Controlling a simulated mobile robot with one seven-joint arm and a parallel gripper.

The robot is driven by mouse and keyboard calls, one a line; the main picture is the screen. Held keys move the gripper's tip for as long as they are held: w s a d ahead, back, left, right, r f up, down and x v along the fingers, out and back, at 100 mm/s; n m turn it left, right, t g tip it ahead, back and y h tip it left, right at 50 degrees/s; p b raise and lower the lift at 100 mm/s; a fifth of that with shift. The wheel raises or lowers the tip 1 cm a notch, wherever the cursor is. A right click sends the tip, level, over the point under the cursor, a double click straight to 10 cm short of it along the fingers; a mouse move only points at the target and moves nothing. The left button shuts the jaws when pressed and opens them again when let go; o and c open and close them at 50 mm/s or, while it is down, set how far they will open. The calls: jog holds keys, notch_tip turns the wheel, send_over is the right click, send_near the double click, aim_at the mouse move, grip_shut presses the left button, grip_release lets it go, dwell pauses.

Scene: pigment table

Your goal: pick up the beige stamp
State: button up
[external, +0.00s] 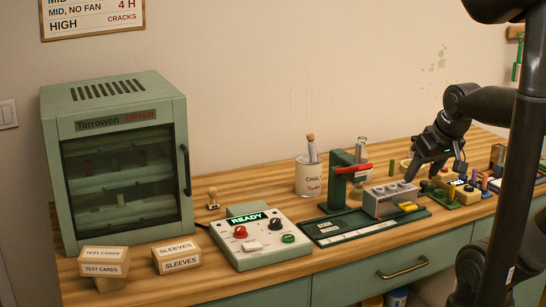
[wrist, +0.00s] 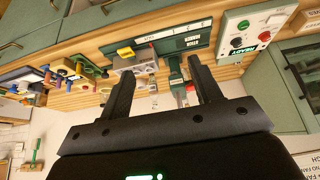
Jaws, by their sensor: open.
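A small beige stamp (external: 212,198) with a round knob handle stands upright on the wooden table, between the green dryer and the control box in the external view. I cannot make it out in the wrist view. My gripper (external: 436,170) is far to the right of the stamp, above the right part of the table near a grey block with holes. In the wrist view my gripper (wrist: 160,68) shows two dark fingers spread apart with nothing held between them.
The dryer (external: 120,155) stands left of the stamp. The control box (external: 262,238) reading READY is right of it. Card boxes (external: 177,254) are in front. A green press (external: 340,180), a chalk can (external: 309,177) and a grey block (external: 390,197) lie between stamp and gripper.

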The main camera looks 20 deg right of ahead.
jog(key=w+a+r, duration=0.2)
jog(key=w, duration=0.4)
jog(key=w+a+r, duration=0.1)
jog(key=w+r, duration=0.2)
jog(key=w, duration=0.4)
jog(key=n+g, duration=0.1)
send_over(214, 199)
jog(key=s, duration=0.2)
jog(key=f, duration=2.2)
jog(key=shift+d+f, duration=0.25)
jog(key=shift+f, duration=0.1)
jog(key=shift+a+x, duration=0.2)
jog(key=shift+x, duration=1.15)
jog(key=shift+a+x, duration=0.15)
jog(key=shift+x, duration=1.25)
jog(key=shift+c, duration=0.2)
jog(key=c, duration=1)
